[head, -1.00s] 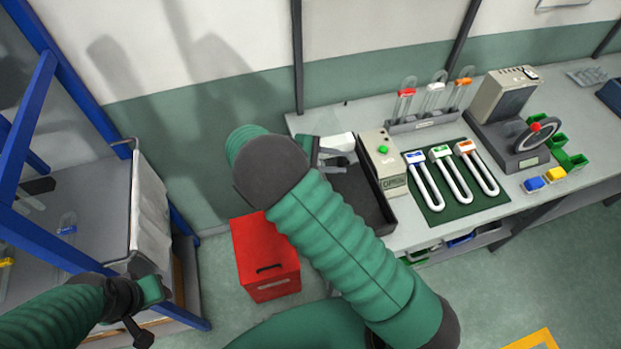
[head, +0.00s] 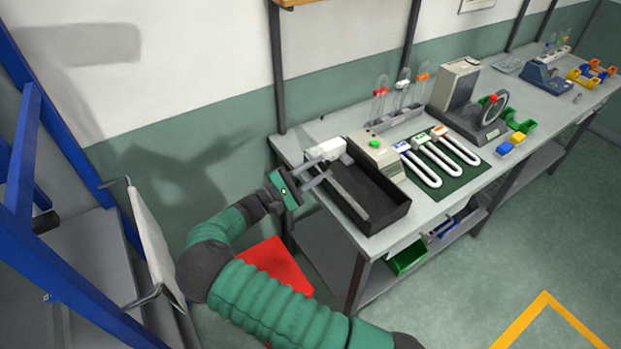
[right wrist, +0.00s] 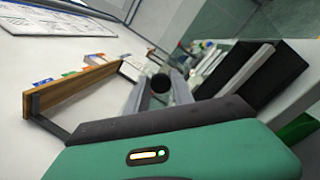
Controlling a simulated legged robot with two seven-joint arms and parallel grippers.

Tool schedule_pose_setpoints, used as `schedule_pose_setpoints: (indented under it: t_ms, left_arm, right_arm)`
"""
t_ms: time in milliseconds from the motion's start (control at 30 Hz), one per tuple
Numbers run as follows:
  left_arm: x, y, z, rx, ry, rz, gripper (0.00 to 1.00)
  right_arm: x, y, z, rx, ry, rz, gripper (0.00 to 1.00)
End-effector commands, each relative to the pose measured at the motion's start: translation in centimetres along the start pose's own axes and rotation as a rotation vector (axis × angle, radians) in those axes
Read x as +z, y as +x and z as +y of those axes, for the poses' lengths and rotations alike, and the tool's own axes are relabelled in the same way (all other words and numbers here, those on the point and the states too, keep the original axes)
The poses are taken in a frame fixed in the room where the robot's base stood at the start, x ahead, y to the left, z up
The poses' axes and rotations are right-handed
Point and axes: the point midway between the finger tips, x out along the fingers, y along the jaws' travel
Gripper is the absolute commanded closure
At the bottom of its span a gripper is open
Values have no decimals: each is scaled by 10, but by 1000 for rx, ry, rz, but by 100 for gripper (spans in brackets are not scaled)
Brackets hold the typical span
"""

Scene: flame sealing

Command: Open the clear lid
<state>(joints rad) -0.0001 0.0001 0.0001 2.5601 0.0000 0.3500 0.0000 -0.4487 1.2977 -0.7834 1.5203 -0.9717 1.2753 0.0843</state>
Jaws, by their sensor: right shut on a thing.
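My right gripper (head: 322,170) reaches over the left end of the bench, at the back left corner of an open-looking black box (head: 392,217). Its fingers point right and slightly up, close to a white block (head: 333,148). In the right wrist view a dark round part (right wrist: 160,83) shows between the fingers, and the gripper is shut on it. A grey strip (head: 345,198) runs along the box beside the fingers; I cannot tell whether it belongs to the clear lid. No clear lid surface can be made out. My left gripper is out of view.
A beige control box (head: 376,158) with a green button stands right of the black box. White U-shaped pieces (head: 440,163) lie on a green mat. A red bin (head: 277,263) stands on the floor. A blue-framed rack (head: 60,150) is at the left.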

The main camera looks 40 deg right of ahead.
Motion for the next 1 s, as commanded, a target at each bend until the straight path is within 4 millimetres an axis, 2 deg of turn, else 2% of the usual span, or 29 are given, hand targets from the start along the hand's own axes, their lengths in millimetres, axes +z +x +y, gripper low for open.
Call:
schedule_pose_setpoints:
  t_ms: [500,533,700,1000]
  left_arm:
    - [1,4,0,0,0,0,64]
    - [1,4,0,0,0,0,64]
    - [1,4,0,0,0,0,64]
    - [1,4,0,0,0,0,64]
  right_arm:
    - [-1,0,4,26,4,-13,100]
    - [-1,0,4,26,3,-13,70]
    - [0,0,3,24,3,-16,50]
    - [2,0,1,20,3,-19,50]
